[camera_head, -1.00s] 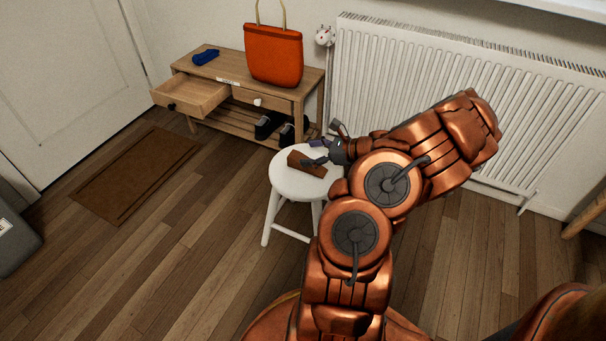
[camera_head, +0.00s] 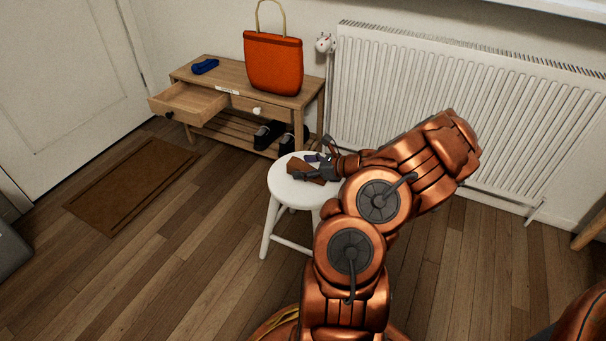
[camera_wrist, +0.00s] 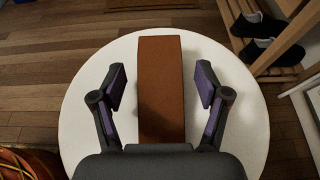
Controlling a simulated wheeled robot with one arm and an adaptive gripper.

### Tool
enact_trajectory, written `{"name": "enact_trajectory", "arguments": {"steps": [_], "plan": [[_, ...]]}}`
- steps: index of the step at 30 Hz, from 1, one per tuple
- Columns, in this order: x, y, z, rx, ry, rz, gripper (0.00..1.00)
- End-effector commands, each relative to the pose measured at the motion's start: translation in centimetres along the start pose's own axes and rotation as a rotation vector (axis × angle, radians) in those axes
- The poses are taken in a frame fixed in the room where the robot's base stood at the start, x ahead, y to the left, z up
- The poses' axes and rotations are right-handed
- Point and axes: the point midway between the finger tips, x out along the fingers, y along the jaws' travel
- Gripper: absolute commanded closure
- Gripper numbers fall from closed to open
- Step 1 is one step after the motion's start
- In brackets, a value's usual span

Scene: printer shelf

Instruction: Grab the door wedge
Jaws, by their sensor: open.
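The door wedge (camera_wrist: 161,85) is a brown block lying on the round white stool (camera_wrist: 84,115). In the wrist view it runs lengthwise between the two fingers of my gripper (camera_wrist: 160,88), with a gap on each side. My gripper is open, and its purple-lined pads do not touch the wedge. The near end of the wedge is hidden behind the gripper's body. In the head view the wedge (camera_head: 298,166) shows on the stool top, partly covered by my gripper (camera_head: 311,168).
A wooden bench (camera_head: 230,86) with an open drawer (camera_head: 188,101) stands behind the stool. It bears an orange bag (camera_head: 273,64) and a blue item (camera_head: 205,66), with dark shoes (camera_head: 268,134) below. A white radiator (camera_head: 460,110) lines the wall.

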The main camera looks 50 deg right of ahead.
Motion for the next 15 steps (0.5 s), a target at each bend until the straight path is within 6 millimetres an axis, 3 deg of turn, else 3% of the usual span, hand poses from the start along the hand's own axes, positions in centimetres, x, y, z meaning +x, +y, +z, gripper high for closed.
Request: {"name": "enact_trajectory", "arguments": {"steps": [8, 15], "plan": [[0.44, -0.03, 0.07, 0.000, 0.000, -0.001, 0.25], [0.43, -0.02, 0.06, 0.000, 0.000, -0.001, 0.50]]}}
